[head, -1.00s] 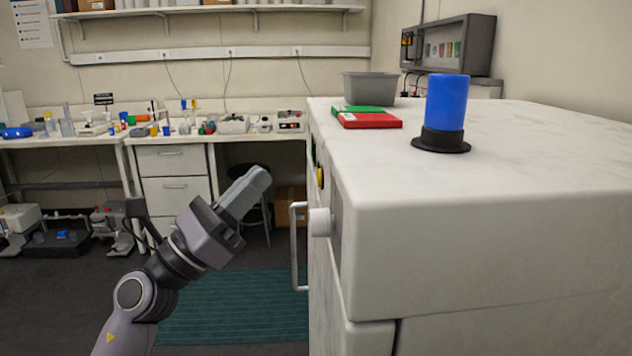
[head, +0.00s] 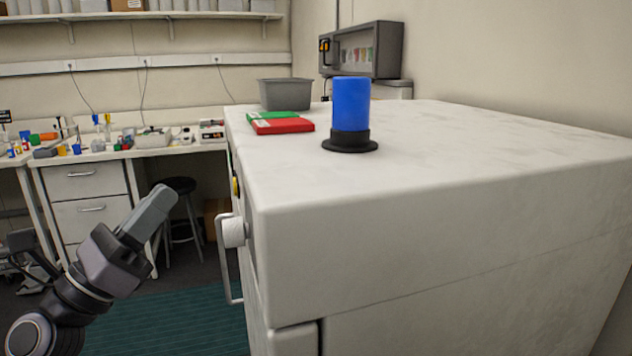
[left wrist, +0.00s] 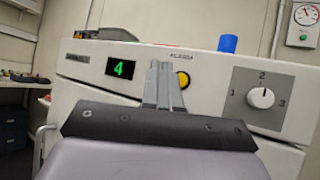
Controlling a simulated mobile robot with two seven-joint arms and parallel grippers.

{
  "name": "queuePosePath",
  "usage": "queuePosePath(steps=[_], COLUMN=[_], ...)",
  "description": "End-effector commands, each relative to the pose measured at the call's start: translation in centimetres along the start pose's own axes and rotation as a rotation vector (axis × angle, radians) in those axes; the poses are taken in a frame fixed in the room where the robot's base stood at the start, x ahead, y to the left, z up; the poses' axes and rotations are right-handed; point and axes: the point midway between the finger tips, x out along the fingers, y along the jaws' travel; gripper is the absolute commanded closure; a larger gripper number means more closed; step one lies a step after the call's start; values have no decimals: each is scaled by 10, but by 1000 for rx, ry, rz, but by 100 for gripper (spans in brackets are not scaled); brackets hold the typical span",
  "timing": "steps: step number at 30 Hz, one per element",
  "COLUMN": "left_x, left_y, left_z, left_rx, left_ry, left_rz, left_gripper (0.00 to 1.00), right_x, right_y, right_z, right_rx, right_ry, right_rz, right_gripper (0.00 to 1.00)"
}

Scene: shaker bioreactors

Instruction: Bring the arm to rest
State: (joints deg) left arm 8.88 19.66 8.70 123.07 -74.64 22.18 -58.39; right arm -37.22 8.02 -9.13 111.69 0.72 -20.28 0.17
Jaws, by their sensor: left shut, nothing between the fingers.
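My left gripper (head: 160,208) is shut and empty. In the head view it points up and to the right, in open air left of the white shaker machine (head: 420,210), apart from its handle. In the left wrist view the closed fingers (left wrist: 158,75) stand in front of the machine's front panel. That panel carries a green display (left wrist: 120,68) reading 4, a yellow button (left wrist: 183,80) partly behind the fingers, and a white knob (left wrist: 262,97) with marks 1, 2 and 3. The knob's pointer looks turned toward 2. My right gripper is in neither view.
On the machine's top stand a blue cylinder on a black base (head: 350,112), red (head: 282,126) and green (head: 268,116) flat boxes and a grey bin (head: 285,95). A metal handle (head: 224,262) juts from its front. A cluttered bench (head: 115,153) and a stool (head: 180,215) stand behind.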

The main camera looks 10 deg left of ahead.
Motion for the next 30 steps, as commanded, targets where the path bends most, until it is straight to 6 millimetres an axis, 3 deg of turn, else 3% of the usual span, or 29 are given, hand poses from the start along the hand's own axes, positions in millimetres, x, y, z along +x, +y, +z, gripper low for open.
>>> queuePosePath(steps=[5, 8, 13, 18, 21, 24, 27, 30], left_x=[-31, -66, -148, -244, -292, -328, -349, -359], left_y=[12, 20, 17, -20, -52, -80, -100, -109], left_z=[-50, -97, -186, -264, -294, -311, -321, -324], left_rx=[-477, -883, -1535, -2039, -2234, -2353, -2416, -2442], left_ry=[5, -12, -98, -267, -390, -502, -582, -622], left_rz=[141, 308, 690, 1138, 1381, 1574, 1698, 1756], left_gripper=[100, 100, 100, 100, 100, 100, 100, 100], right_x=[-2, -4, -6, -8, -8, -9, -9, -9], right_y=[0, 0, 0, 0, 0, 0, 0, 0], right_z=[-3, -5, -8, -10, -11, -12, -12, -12], right_rx=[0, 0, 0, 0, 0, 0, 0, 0], right_ry=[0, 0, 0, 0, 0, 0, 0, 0], right_rz=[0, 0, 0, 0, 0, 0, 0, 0], right_gripper=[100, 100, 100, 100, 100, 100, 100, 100])
